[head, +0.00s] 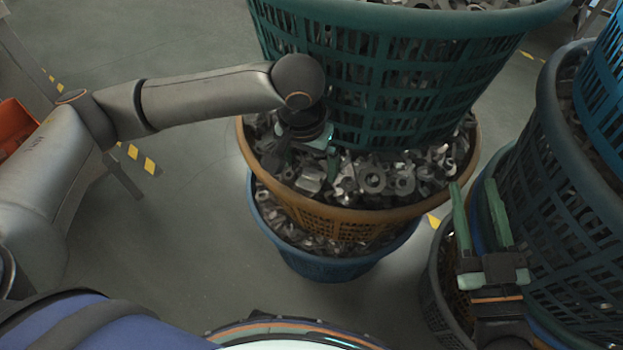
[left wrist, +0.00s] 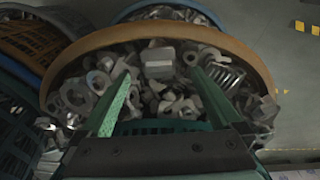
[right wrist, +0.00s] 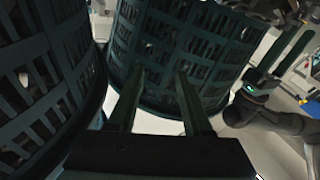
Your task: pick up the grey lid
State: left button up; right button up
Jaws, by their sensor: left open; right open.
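I cannot make out a grey lid in any view. My left gripper (head: 325,150) is partly hidden by its own wrist in the head view, beside the upper green basket and over the orange-brown basket of metal parts. In the left wrist view its green fingers (left wrist: 160,78) are open and spread above those parts, with a pale grey block (left wrist: 158,62) between and beyond the tips. I cannot tell what this block is. My right gripper (head: 475,190) is open and empty, near the baskets at the right. Its open fingers (right wrist: 160,78) point towards a dark green basket.
A green basket (head: 390,75) stands stacked over the orange-brown basket (head: 350,217), with a blue basket (head: 325,268) at the bottom. More stacked baskets (head: 560,190) crowd the right. An orange bin (head: 14,122) is at the far left. Grey floor (head: 190,215) lies open left of the stack.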

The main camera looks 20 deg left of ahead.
aim_at(311, 176)
pick_arm(q)
jog(key=f, duration=0.1)
jog(key=f+b, duration=0.1)
jog(key=f, duration=0.1)
jog(key=shift+w+d, duration=0.1)
jog(key=shift+w, duration=0.1)
jog(key=c, duration=1.4)
jog(key=shift+c, duration=0.4)
pick_arm(e)
notch_tip(311, 176, up, 7)
jog(key=s+n+t+y, duration=0.2)
jog(key=y, duration=0.1)
jog(key=shift+s+a+n, duration=0.2)
jog(key=shift+a+n, duration=0.1)
jog(key=shift+a, duration=0.05)
pick_arm(q)
jog(key=shift+r, duration=0.1)
pick_arm(e)
jog(key=shift+w+r, duration=0.1)
